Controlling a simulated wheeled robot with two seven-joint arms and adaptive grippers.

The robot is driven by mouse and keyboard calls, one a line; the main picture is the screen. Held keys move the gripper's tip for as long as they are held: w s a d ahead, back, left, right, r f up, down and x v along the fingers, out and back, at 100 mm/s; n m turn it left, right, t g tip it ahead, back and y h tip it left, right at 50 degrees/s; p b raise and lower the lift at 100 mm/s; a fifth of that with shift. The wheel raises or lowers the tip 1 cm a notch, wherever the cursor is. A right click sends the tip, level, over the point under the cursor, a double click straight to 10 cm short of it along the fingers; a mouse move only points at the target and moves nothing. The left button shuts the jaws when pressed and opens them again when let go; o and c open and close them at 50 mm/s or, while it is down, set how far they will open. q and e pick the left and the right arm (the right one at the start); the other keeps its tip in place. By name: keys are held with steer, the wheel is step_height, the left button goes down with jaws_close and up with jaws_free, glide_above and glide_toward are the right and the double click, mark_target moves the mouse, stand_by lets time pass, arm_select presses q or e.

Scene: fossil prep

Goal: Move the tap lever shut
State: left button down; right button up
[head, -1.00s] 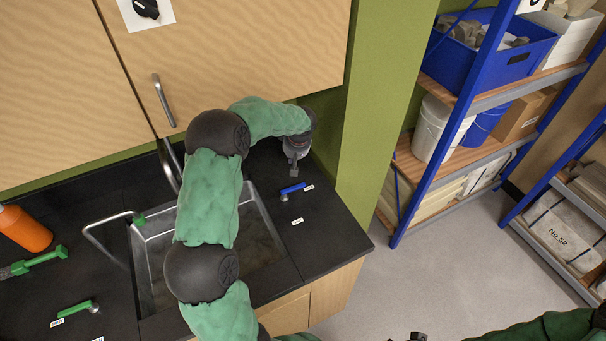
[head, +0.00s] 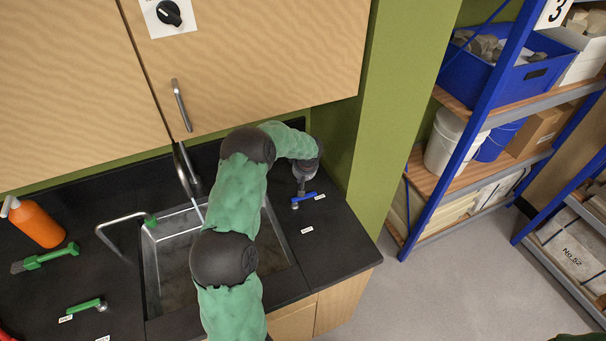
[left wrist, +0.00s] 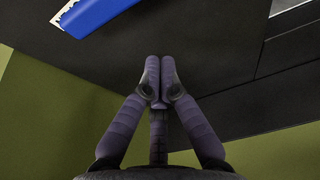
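A blue tap lever (head: 304,198) sits on the black counter right of the sink, its handle pointing right toward a small white label (head: 320,197). A second label (head: 307,230) lies nearer the front; I cannot read either. My left gripper (head: 301,188) is just behind the lever in the head view, low over the counter. In the left wrist view its fingertips (left wrist: 158,82) are together with nothing between them, and the blue lever (left wrist: 98,14) shows at the upper left, apart from them. A green lever (head: 86,305) lies left of the sink. My right gripper is out of view.
The metal sink (head: 152,275) is partly behind my left arm; a thin pale stream (head: 200,210) shows under the faucet (head: 184,170). A bent metal tube (head: 118,221), green brush (head: 45,258) and orange bottle (head: 38,224) are at left. A cabinet (head: 255,60) hangs above.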

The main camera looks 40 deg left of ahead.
mark_target(304, 199)
arm_select(q)
steer(key=d, duration=0.1)
steer(key=s+d, duration=0.1)
steer(key=d, duration=0.1)
steer(key=shift+s+d+r, duration=0.1)
steer(key=shift+s, duration=0.25)
steer(key=shift+s+d, duration=0.1)
steer(key=shift+d, duration=0.05)
steer(key=shift+d+m, duration=0.2)
steer(key=shift+m, duration=0.2)
